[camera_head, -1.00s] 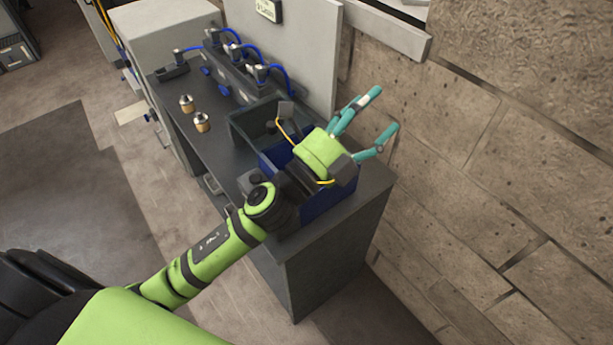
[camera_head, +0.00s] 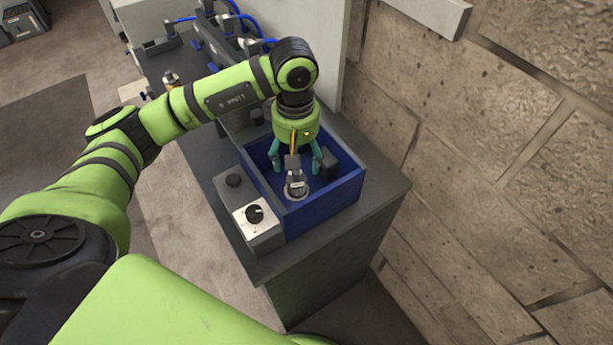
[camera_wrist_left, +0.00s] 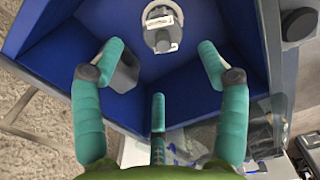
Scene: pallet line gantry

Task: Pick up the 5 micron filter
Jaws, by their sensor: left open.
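My left gripper (camera_head: 296,160) has teal fingers and points down into a blue bin (camera_head: 335,197) on the bench. Its fingers are spread apart and empty in the left wrist view (camera_wrist_left: 160,62). A grey cylindrical filter with a white label (camera_head: 296,186) stands in the bin close to the fingers. It also shows in the left wrist view (camera_wrist_left: 160,35), just beyond the fingertips and between them. The label is too small to read. A second dark grey part (camera_head: 330,165) is in the bin, partly behind a finger in the left wrist view (camera_wrist_left: 124,72). My right gripper is out of view.
A grey control box with a black knob on a white plate (camera_head: 244,214) stands against the bin's left side. Blue-hosed fittings (camera_head: 235,30) are at the bench's back. A stone wall (camera_head: 470,150) rises on the right.

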